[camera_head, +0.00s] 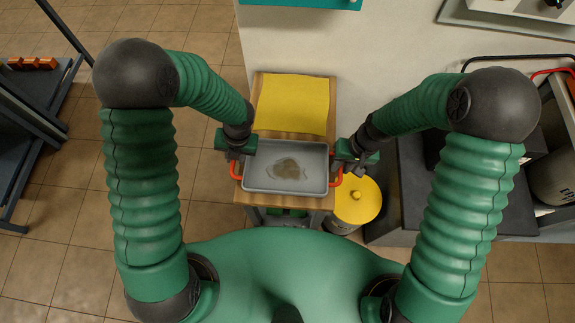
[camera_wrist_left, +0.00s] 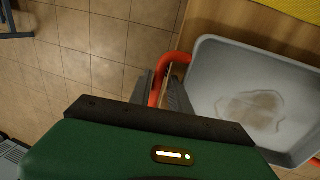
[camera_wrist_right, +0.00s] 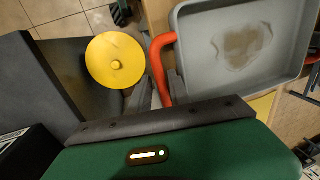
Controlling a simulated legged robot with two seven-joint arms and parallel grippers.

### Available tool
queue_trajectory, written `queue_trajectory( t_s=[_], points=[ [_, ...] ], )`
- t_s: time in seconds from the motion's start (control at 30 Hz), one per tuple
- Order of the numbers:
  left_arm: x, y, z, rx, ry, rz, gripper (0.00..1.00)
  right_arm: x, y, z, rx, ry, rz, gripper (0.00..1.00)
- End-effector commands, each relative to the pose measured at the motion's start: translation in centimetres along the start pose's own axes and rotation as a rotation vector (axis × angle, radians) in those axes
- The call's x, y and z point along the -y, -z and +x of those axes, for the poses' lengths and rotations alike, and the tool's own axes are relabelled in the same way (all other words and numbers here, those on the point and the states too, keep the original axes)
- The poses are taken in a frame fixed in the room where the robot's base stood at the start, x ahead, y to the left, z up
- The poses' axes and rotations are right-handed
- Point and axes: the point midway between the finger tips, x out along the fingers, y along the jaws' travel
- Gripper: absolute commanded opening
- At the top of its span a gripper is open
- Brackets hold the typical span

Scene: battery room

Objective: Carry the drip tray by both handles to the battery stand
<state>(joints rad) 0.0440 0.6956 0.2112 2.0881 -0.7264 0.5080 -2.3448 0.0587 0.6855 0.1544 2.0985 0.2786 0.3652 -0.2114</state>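The drip tray (camera_head: 262,184) is a grey rectangular tray with a brownish puddle inside, and it rests on a wooden-topped stand. It also shows in the left wrist view (camera_wrist_left: 205,75) and the right wrist view (camera_wrist_right: 195,58). Its red-orange left handle (camera_wrist_left: 183,57) lies between the spread fingers of my left gripper (camera_wrist_left: 162,92), with a gap on the tray side. Its right handle (camera_wrist_right: 158,55) runs between the spread fingers of my right gripper (camera_wrist_right: 159,92). Both grippers look open around the handles. I cannot identify the battery stand for certain.
A yellow sheet (camera_head: 293,104) lies on the wooden top (camera_head: 262,202) behind the tray. A bin with a yellow lid (camera_head: 357,200) stands close by my right gripper. A dark bench (camera_head: 440,195) is to the right. Tiled floor is open to the left.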

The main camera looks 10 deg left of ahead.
Motion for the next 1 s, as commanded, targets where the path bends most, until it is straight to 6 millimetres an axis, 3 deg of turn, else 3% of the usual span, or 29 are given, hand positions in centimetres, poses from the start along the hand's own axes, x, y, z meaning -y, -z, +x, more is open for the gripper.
queue_trajectory(
  t_s=[0.37, 0.57, 1.0],
  points=[
    [-0.04, -0.01, 0.69, 0.001, 0.0, 0.0, 0.23, 0.02, 0.0, 0.7, 0.0, 0.0, -0.001, 0.23],
    [-0.03, -0.02, 0.69, 0.0, 0.0, 0.0, 0.0, 0.01, 0.01, 0.69, 0.0, 0.0, 0.0, 0.0],
    [-0.02, -0.02, 0.67, 0.0, 0.0, 0.0, 0.0, 0.0, 0.0, 0.68, 0.0, 0.0, 0.0, 0.0]
  ],
)
